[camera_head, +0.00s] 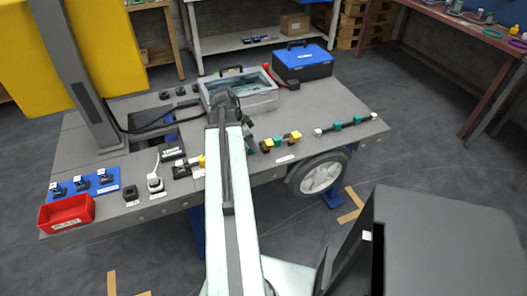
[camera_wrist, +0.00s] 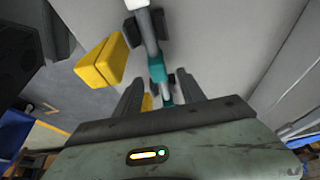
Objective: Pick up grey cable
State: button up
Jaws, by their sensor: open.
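In the wrist view a grey cable (camera_wrist: 148,35) with a white end at the top and teal pieces (camera_wrist: 157,68) runs down between the two fingers of my gripper (camera_wrist: 158,82). The jaws are apart, with a finger on each side of the cable. Dark clips sit beside the cable. In the head view my gripper (camera_head: 250,138) hangs beside a short cable with yellow ends (camera_head: 295,136) and a teal middle. A longer cable with white ends and teal pieces (camera_head: 338,126) lies to its right. I cannot tell for sure which one the wrist view shows.
A yellow block (camera_wrist: 100,62) stands left of the cable in the wrist view. On the grey chassis top (camera_head: 330,100) stand a clear-lidded box (camera_head: 262,101), a blue toolbox (camera_head: 302,62) and a red bin (camera_head: 67,213). A wheel (camera_head: 320,176) is below the front edge.

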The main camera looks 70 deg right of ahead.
jog(key=b+x, duration=0.1)
jog(key=x, duration=0.1)
jog(key=shift+f, duration=0.4)
jog(key=shift+r, duration=0.2)
grip_shut()
notch_tip(320, 180, up, 16)
jog(key=p, duration=1.6)
